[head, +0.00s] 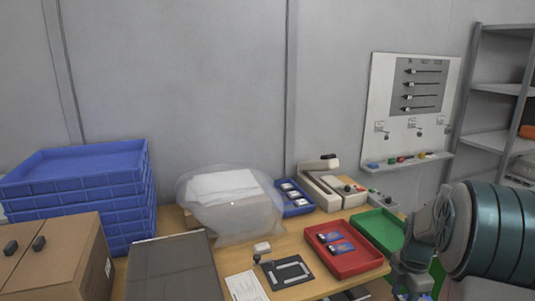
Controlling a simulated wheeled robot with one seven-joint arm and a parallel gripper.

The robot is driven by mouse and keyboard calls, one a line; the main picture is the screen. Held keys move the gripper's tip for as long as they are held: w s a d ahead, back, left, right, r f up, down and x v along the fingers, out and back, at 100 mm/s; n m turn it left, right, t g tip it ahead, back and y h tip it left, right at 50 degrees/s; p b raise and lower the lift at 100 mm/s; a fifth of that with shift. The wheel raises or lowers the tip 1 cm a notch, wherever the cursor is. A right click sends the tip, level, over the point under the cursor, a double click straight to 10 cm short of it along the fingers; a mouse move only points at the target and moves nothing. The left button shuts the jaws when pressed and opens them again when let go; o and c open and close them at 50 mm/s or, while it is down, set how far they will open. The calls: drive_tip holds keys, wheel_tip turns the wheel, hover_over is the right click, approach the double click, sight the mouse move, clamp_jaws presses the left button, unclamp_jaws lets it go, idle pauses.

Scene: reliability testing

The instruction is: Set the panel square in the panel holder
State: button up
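A dark plate with a white U-shaped bracket (291,271) lies at the front middle of the table. It looks like the panel holder, and no panel shows inside its U. Two small blue panels with dark and white parts (338,247) lie side by side in the red tray (370,263), right of the bracket. I cannot tell which piece the task means. My gripper (414,287) hangs at the lower right, beyond the red tray's right edge and apart from the panels. Its fingertips are small and partly cut off, so its opening is unclear.
A green tray (365,222) stands behind my gripper. A small blue tray (306,209), a beige device (322,191) and a clear bag (246,228) stand at the back. Stacked blue crates (130,192), a cardboard box (78,255) and a paper sheet (243,288) lie leftward.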

drive_tip(key=w+a+f+m, duration=0.1)
drive_tip(key=a+f+m, duration=0.5)
drive_tip(key=a+m, duration=0.3)
drive_tip(key=w+a+f+m+p, duration=0.1)
drive_tip(key=a+f+m, duration=0.5)
drive_tip(key=a+m, duration=0.4)
drive_tip(key=shift+a+f, duration=0.15)
drive_tip(key=shift+f, duration=0.2)
